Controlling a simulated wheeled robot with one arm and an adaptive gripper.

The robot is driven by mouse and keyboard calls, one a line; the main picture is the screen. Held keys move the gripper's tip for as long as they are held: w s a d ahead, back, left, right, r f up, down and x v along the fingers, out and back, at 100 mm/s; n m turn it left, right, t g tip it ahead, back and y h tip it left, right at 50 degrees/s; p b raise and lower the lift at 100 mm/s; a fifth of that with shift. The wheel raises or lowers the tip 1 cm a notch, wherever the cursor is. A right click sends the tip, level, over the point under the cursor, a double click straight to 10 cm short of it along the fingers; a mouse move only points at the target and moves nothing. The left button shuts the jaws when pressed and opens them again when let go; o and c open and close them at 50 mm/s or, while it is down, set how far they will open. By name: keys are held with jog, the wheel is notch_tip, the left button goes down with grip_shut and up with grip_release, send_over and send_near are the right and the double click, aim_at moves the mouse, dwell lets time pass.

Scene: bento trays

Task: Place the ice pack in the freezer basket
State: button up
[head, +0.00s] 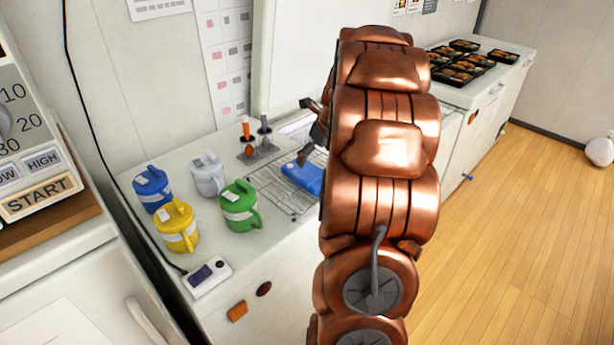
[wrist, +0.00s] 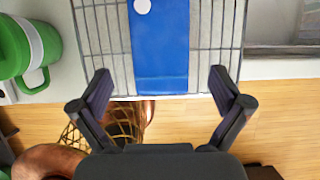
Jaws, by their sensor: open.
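The ice pack, a flat blue block (head: 302,176) with a white round spot, lies on a wire rack (head: 268,193) on the white counter. In the wrist view the ice pack (wrist: 160,50) lies lengthwise on the rack bars (wrist: 105,37). My gripper (wrist: 160,88) is open and empty, its fingers spread wide on either side of the pack's near end, without visible contact. In the head view my copper arm hides part of my gripper and the rack's right side. I cannot tell whether this rack is the freezer basket.
A small white device (head: 207,277) sits at the counter's front. A yellowish mesh (wrist: 112,125) shows below the counter edge. Black food trays (head: 462,68) lie farther back.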

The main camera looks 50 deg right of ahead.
aim_at(307, 171)
jog(key=shift+p+x, duration=1.2)
jog(key=shift+x, duration=2.3)
jog(key=shift+s, duration=0.1)
jog(key=shift+c, duration=0.3)
jog(key=c, duration=1.2)
